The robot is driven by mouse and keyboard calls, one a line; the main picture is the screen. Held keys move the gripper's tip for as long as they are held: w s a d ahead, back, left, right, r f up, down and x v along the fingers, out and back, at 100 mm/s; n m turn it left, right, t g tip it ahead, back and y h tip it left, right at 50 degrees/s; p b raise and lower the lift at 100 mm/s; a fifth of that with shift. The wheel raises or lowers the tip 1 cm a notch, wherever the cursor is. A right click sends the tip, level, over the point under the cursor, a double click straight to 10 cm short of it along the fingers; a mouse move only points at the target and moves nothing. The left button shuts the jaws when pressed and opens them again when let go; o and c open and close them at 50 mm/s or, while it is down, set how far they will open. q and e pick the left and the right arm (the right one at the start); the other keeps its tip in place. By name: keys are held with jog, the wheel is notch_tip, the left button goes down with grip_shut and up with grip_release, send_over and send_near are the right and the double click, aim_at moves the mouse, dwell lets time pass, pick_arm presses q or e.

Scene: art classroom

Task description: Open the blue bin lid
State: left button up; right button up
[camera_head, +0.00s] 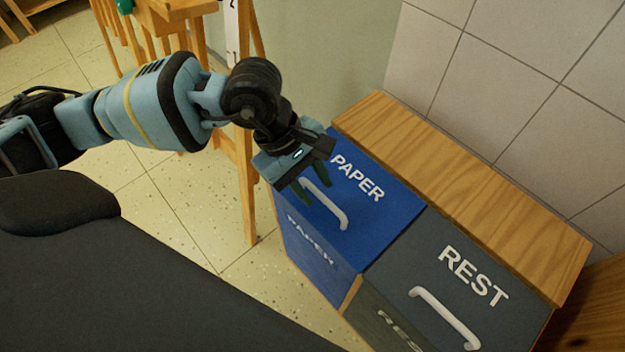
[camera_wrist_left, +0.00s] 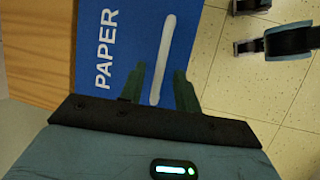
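The blue bin (camera_head: 312,252) is marked PAPER and stands at the middle right of the head view. Its blue lid (camera_head: 385,212) lies shut and carries a pale curved handle (camera_head: 340,213). My left gripper (camera_head: 315,184) is open over the far left part of the lid, at the upper end of the handle. In the left wrist view the handle (camera_wrist_left: 166,45) runs up from between the two dark fingers (camera_wrist_left: 160,74). I cannot tell whether the fingers touch it.
A dark grey bin marked REST (camera_head: 480,265), with its own pale handle (camera_head: 445,315), adjoins on the right. A wooden ledge (camera_head: 460,185) runs behind both lids, against a tiled wall (camera_head: 510,90). A wooden easel (camera_head: 243,185) stands close to the left. Speckled floor lies in front.

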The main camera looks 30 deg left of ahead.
pick_arm(q)
jog(key=c, duration=0.6)
grip_shut()
pick_arm(e)
jog(key=shift+w+r, duration=0.1)
jog(key=shift+w, duration=0.45)
pick_arm(q)
jog(key=shift+w+r, duration=0.1)
jog(key=shift+r, duration=0.1)
pick_arm(e)
jog(key=shift+r, duration=0.15)
